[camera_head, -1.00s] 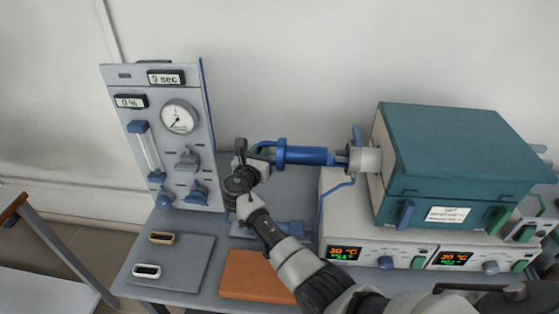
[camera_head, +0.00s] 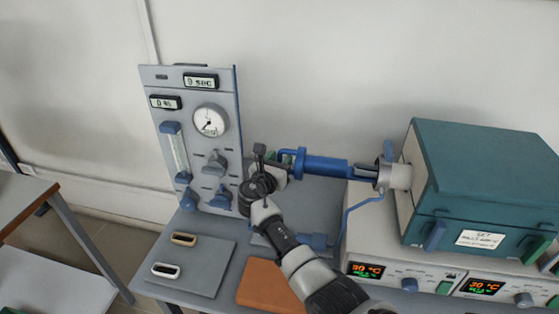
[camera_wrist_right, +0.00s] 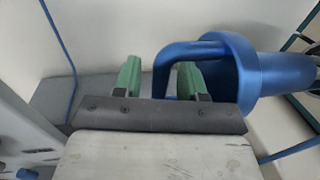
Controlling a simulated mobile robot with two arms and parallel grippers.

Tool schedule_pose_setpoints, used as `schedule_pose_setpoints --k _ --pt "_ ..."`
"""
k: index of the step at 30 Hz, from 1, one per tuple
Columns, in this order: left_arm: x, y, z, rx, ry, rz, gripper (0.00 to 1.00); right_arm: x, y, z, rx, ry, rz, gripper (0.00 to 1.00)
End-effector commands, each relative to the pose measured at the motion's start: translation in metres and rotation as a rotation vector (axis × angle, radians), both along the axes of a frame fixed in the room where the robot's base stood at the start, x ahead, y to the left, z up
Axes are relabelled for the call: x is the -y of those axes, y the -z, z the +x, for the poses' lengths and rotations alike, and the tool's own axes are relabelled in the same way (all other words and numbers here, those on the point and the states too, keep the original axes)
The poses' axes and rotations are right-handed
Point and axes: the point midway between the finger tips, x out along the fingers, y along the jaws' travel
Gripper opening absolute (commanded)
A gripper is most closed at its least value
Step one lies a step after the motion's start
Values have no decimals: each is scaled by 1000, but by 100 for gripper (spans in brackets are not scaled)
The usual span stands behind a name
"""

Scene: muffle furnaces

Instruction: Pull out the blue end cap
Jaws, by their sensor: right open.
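The blue end cap (camera_head: 326,167) lies level at the left of the furnace's pale tube mouth (camera_head: 399,176). A narrower dark part shows between the cap's wide body and the tube. Its loop handle faces left. In the right wrist view the cap (camera_wrist_right: 262,75) and its handle (camera_wrist_right: 163,78) fill the upper right. My right gripper (camera_head: 284,162) is at the handle. Its green fingers (camera_wrist_right: 160,80) are open, with the handle's bar between them and the right finger at the loop's opening. My left gripper is not in view.
The teal furnace (camera_head: 485,185) sits on a white control unit (camera_head: 375,240) at right. A grey gauge panel (camera_head: 200,140) stands at left. An orange block (camera_head: 268,287) and a grey plate with two slotted pieces (camera_head: 200,268) lie on the bench.

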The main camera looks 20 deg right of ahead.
Motion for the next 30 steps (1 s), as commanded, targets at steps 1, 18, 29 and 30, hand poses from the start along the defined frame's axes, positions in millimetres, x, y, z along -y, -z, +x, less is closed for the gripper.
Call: schedule_pose_setpoints --k 1,18,29,30 --pt "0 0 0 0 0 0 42 0 0 0 0 0 0 41" --pt "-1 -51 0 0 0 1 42 -57 -4 -61 -3 -2 1 41" --pt "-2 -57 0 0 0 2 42 -74 0 -80 0 0 0 41" --pt "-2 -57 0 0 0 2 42 -74 0 -80 0 0 0 41"
